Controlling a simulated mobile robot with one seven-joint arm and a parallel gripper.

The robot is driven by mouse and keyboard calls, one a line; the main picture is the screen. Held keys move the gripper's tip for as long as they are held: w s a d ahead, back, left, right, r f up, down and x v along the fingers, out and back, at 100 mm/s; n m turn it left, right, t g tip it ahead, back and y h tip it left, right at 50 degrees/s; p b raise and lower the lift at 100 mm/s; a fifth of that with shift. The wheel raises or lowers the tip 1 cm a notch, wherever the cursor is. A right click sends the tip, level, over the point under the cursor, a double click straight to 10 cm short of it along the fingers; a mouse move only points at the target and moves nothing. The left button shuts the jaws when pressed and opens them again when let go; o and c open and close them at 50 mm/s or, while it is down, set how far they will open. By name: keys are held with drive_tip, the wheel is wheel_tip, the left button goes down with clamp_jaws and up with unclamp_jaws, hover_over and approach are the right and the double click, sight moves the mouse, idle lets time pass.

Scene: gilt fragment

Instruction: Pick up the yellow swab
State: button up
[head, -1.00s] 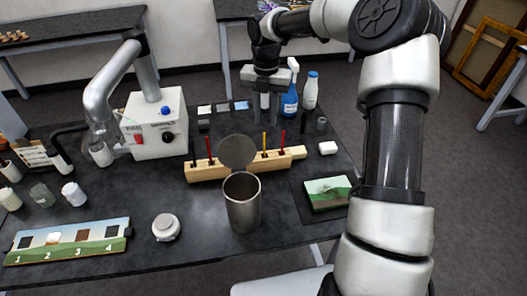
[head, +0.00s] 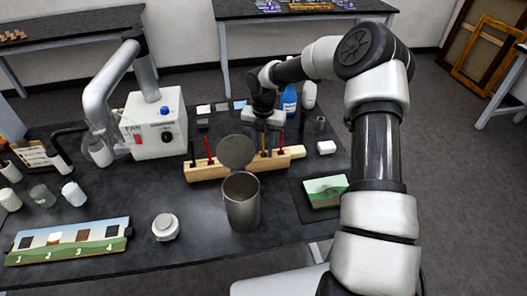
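The yellow swab (head: 264,153) stands upright in the wooden rack (head: 228,168) on the black table, in the head view. Two red swabs (head: 209,150) (head: 282,143) and a dark swab (head: 192,154) stand in the same rack. My gripper (head: 267,140) points down over the right part of the rack, at the yellow swab's upper part. Its fingers look apart. They are small here and partly hide the swab's top; I see no clear grip on it.
A metal canister (head: 242,208) with its round lid (head: 236,151) raised stands in front of the rack. A white machine (head: 156,125) stands left. A blue bottle (head: 289,100) and a white bottle (head: 309,95) stand behind. A small landscape painting (head: 325,190) lies at right.

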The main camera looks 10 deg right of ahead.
clamp_jaws()
